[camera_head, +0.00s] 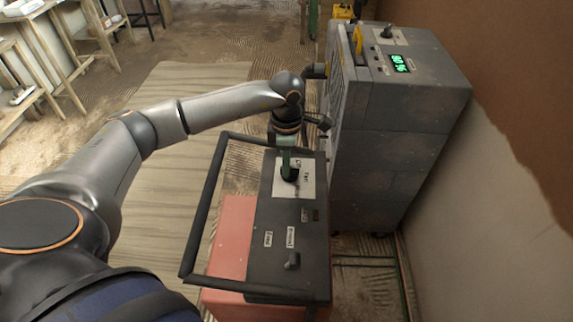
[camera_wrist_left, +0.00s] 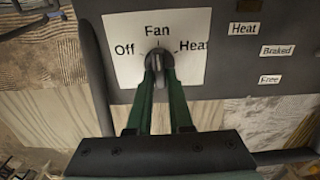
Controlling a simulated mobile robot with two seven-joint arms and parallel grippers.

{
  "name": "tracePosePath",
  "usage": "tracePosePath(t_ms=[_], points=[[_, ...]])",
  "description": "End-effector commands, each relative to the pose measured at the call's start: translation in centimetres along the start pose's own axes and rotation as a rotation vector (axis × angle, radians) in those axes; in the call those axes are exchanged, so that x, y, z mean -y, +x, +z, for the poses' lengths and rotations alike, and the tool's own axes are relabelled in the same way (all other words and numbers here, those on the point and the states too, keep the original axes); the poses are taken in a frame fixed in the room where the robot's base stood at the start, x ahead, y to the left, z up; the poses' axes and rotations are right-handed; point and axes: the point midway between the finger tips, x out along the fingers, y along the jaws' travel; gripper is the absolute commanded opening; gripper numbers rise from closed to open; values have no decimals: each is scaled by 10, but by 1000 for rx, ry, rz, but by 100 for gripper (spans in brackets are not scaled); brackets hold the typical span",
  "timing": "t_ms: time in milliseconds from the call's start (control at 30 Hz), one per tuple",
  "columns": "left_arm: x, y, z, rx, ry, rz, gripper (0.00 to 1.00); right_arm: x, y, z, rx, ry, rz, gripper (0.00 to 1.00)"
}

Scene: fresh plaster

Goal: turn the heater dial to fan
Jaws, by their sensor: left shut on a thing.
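The heater (camera_head: 262,215) is a red box with a dark top and a black tubular handle frame. Its dial (camera_wrist_left: 157,58) is a small dark knob on a white plate (camera_wrist_left: 195,40) marked Off at left, Fan at top and Heat at right. In the wrist view the knob looks roughly upright, in line with Fan. My left gripper (camera_head: 288,174), with green fingers, reaches down onto the plate. In the wrist view my left gripper (camera_wrist_left: 159,72) is shut on the dial, one finger on each side. The head view mostly hides the dial. My right gripper is not in view.
A brake lever (camera_head: 292,262) sits on the heater's near end, by Free and Braked labels. A tall grey machine (camera_head: 395,130) with a green display stands close behind the heater at right, against the wall. Wooden stands (camera_head: 50,50) are at far left. Floor left of the heater is clear.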

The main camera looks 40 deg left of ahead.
Motion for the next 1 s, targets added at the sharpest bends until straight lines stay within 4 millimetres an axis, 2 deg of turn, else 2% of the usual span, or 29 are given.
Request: tracePosePath(t_ms=[567, 600, 800, 867, 1000], points=[[-1, -1, 1, 3, 30, 3, 0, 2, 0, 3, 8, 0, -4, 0], [-1, -1, 1, 4, 30, 3, 22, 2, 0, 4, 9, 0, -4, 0], [-1, -1, 1, 2, 30, 2, 44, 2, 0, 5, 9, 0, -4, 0], [-1, -1, 0, 2, 30, 1, 49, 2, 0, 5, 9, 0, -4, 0], [0, 0, 0, 1, 30, 1, 49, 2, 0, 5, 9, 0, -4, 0]])
